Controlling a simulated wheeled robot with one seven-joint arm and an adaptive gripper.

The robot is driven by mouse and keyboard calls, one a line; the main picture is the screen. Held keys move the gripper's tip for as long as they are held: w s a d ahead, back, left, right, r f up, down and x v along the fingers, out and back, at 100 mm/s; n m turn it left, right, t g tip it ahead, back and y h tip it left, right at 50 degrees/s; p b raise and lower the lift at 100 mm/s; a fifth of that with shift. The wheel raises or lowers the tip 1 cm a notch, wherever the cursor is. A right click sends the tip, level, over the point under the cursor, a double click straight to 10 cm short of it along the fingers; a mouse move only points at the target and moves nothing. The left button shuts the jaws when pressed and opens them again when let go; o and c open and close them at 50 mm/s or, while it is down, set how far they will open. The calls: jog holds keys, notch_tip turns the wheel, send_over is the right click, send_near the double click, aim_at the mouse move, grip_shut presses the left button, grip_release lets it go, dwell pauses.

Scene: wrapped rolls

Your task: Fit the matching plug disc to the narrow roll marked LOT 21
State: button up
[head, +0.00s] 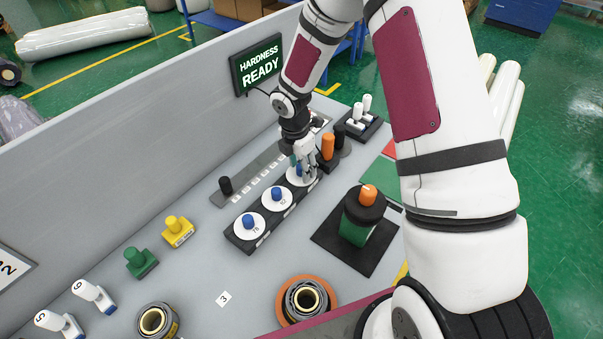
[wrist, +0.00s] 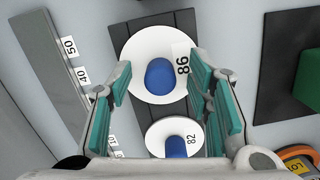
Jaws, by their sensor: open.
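A dark rack (head: 238,240) holds three white plug discs with blue knobs in a row. The near disc (head: 244,232) seems marked 76, and the middle disc (head: 273,207) is marked 82, read in the wrist view (wrist: 155,145). The far disc (wrist: 140,75) is marked 86. My gripper (head: 304,166) is open over this far disc, partly hiding it in the head view. In the wrist view its fingers (wrist: 160,70) stand either side of the 86 disc's blue knob, with gaps. Two dark rolls lie at the front, one left (head: 157,322) and one on an orange ring (head: 304,299). No LOT 21 mark is readable.
A graduated strip (head: 262,163) with a black slider runs behind the rack. A green block with a dark top (head: 362,215) and orange knob stands right. Yellow (head: 178,231) and green (head: 140,261) knobbed blocks and white-handled tools sit left. A screen (head: 257,64) reads HARDNESS READY.

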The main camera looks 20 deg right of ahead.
jog(key=shift+f, duration=0.1)
grip_shut()
